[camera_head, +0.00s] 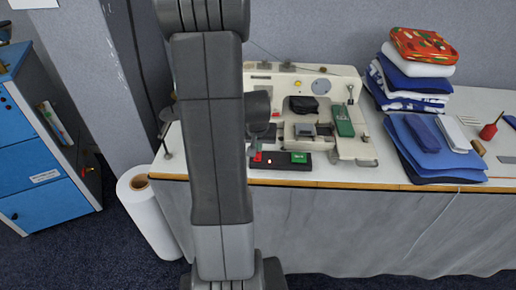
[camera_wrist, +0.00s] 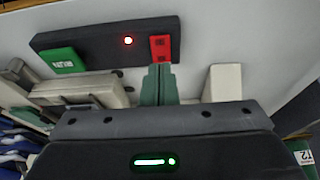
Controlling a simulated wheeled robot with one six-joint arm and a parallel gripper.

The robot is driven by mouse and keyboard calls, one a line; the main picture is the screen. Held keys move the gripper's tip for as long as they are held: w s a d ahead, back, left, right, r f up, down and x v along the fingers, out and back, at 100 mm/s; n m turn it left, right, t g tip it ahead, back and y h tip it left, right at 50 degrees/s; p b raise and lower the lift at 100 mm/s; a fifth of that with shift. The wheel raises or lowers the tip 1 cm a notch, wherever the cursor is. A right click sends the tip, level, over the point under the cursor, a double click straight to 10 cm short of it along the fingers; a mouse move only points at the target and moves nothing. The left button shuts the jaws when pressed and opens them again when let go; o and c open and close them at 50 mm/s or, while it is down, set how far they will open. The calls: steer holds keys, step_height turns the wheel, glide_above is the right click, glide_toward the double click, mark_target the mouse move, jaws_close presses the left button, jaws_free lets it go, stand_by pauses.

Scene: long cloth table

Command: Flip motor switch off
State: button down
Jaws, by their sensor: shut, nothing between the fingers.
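The motor switch is a dark box (camera_head: 283,169) at the table's front edge, below the sewing machine. It has a red button (camera_head: 257,157) at its left end and a green button (camera_head: 300,157) at its right. In the wrist view it appears the other way round, with the red button (camera_wrist: 161,47), the green button (camera_wrist: 63,60) and a lit red lamp (camera_wrist: 128,41). My gripper (camera_wrist: 160,70) is shut and empty. Its green fingertips meet the red button's edge in the picture; whether they touch it I cannot tell. In the head view my arm partly hides them.
The sewing machine (camera_head: 348,148) stands right behind the switch box, with a green part (camera_head: 343,121) on it. Folded blue cloths (camera_head: 433,150) lie to its right. A white roll (camera_head: 148,215) stands on the floor at left, near a blue cabinet (camera_head: 40,150).

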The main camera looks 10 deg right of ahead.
steer(key=v, duration=1)
steer(key=shift+b, duration=0.35)
steer(key=shift+f, duration=0.1)
steer(key=shift+w+d+r+b, duration=0.2)
steer(key=shift+w+b, duration=0.55)
steer(key=shift+b, duration=1.1)
glide_toward(258, 156)
steer(key=w+f, duration=0.2)
steer(key=f, duration=0.1)
steer(key=w+f, duration=0.1)
steer(key=shift+d+f, duration=0.4)
steer(key=shift+w+f, duration=0.1)
steer(key=shift+f, duration=0.6)
